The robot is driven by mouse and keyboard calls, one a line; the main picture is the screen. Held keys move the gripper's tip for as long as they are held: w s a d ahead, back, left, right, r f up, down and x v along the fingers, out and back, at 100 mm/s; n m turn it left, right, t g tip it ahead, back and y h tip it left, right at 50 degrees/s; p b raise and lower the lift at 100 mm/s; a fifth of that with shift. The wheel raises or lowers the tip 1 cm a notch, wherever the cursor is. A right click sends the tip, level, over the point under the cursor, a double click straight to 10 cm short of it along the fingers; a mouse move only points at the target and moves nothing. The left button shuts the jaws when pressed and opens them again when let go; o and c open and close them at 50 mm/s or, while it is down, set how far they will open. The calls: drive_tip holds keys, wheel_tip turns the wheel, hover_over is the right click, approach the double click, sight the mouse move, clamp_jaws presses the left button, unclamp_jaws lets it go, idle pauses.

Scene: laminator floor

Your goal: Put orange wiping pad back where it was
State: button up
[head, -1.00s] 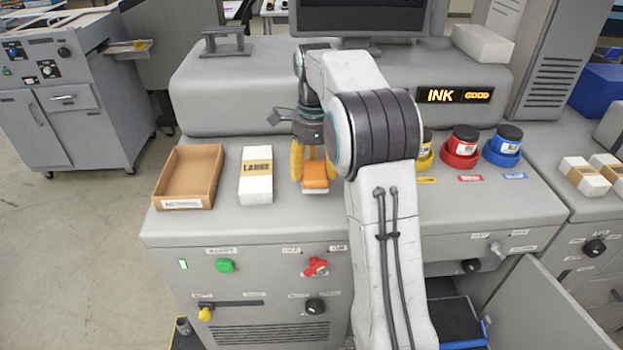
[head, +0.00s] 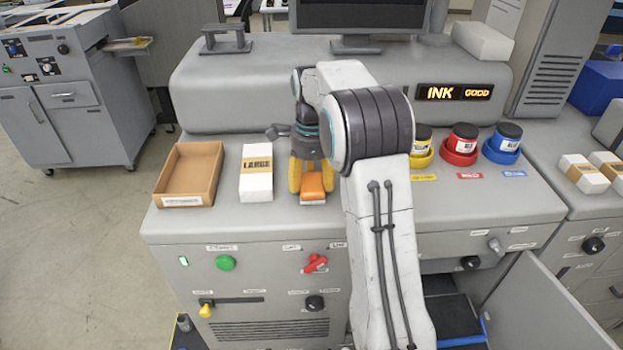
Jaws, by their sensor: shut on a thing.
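The orange wiping pad (head: 312,186) has an orange top and a pale lower edge. It is at the front of the grey machine top, right of the white LARGE box. My gripper (head: 311,178) points down with its yellow fingers on either side of the pad and is shut on it. The pad appears at or just above the surface; I cannot tell whether it touches. My arm hides the machine top just to the right of the pad.
An open brown tray (head: 160,190) and the white LARGE box (head: 257,173) stand to the left. Yellow (head: 421,150), red (head: 461,146) and blue (head: 503,144) ink pots stand to the right. Below, a door (head: 545,310) hangs open.

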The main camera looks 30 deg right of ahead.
sight(311, 179)
drive_tip(key=o, duration=1.2)
drive_tip(key=shift+f, duration=0.1)
wheel_tip(311, 179, up, 12)
drive_tip(key=p, duration=0.1)
drive_tip(key=s+a+r+n+t, duration=0.1)
drive_tip(key=s+a+r+n, duration=0.25)
drive_tip(key=s+n, duration=0.3)
drive_tip(key=s+a+f+n+t, duration=0.1)
drive_tip(key=s+a+f+n, duration=0.1)
drive_tip(key=s+n, duration=0.3)
drive_tip(key=s+a+f+n+t, duration=0.1)
drive_tip(key=s+a+f+n, duration=0.1)
drive_tip(key=s+n, duration=0.3)
drive_tip(key=s+a+f+n+t, duration=0.1)
drive_tip(key=s+a+f+n, duration=0.2)
drive_tip(key=s+n, duration=0.3)
drive_tip(key=shift+s+f+t, duration=0.2)
drive_tip(key=shift+s+f, duration=0.05)
drive_tip(key=shift+s, duration=0.95)
drive_tip(key=shift+s+f+t, duration=0.2)
drive_tip(key=shift+s, duration=1)
